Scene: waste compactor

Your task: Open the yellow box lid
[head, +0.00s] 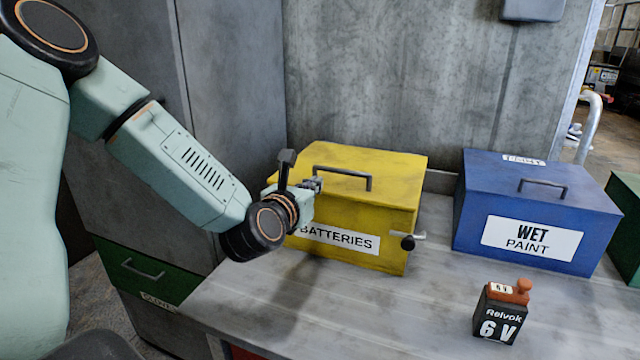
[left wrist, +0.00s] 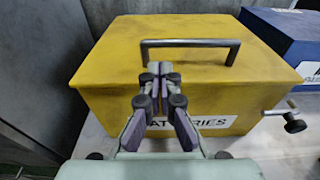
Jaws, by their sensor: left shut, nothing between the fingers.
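The yellow box (head: 390,215) stands on the grey bench against the back wall, with a "BATTERIES" label on its front. Its lid (head: 390,162) is down and carries a dark bar handle (head: 345,172). The box also fills much of the left wrist view (left wrist: 110,70), where the handle (left wrist: 190,42) lies just beyond the fingertips. My left gripper (head: 316,184) is shut and empty, at the lid's front edge near the handle's left end; I cannot tell whether it touches. It shows in the left wrist view too (left wrist: 158,70). My right gripper is not in view.
A latch with a dark knob (head: 408,242) sticks out at the yellow box's front right corner. A blue "WET PAINT" box (head: 470,215) stands to the right. A 6 V battery (head: 500,315) stands on the bench (head: 400,320) in front. A green box (head: 627,210) is at the right edge.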

